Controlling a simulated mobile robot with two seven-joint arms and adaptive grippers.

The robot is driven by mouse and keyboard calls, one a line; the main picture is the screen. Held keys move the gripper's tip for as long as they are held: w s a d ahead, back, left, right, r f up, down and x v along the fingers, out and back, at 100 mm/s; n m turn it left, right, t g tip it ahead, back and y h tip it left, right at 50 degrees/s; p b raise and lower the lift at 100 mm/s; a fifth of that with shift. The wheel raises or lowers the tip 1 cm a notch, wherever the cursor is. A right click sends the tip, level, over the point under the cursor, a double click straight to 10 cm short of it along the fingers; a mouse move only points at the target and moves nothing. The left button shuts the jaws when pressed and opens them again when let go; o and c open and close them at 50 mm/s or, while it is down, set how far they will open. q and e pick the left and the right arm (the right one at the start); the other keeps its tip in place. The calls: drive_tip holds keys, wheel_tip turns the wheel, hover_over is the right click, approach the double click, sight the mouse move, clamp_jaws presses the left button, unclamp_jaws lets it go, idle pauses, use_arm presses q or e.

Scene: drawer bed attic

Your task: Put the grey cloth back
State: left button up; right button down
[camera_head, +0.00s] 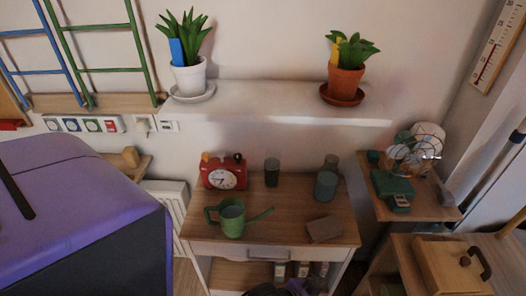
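A flat, folded grey-brown piece (324,229) lies on the wooden top of the small drawer table (290,236), near its front right corner. It looks like a folded cloth, but its material is hard to tell. The table's drawer (225,249) looks shut, with a handle on its front. Neither of my grippers can be made out. A dark shape at the bottom edge is cut off and unclear.
A green watering can (232,218), red clock (223,172) and dark cups (325,185) stand on the table. Potted plants (187,75) (346,82) stand on a white shelf (270,108). A purple-topped block (75,200) fills the left. A wooden box (450,268) is at right.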

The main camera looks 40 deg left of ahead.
use_arm(q)
drive_tip(key=s+a+f+n+y, duration=0.1)
drive_tip(key=s+a+f+y, duration=0.1)
drive_tip(key=s+a, duration=0.5)
drive_tip(key=s+a+f+n+y, duration=0.1)
drive_tip(key=s+a+f+y, duration=0.2)
drive_tip(key=s+a, duration=0.4)
drive_tip(key=shift+s+a+f+n+t, duration=0.3)
drive_tip(key=shift+s+f+n+t, duration=0.05)
drive_tip(key=shift+s+n+t, duration=0.05)
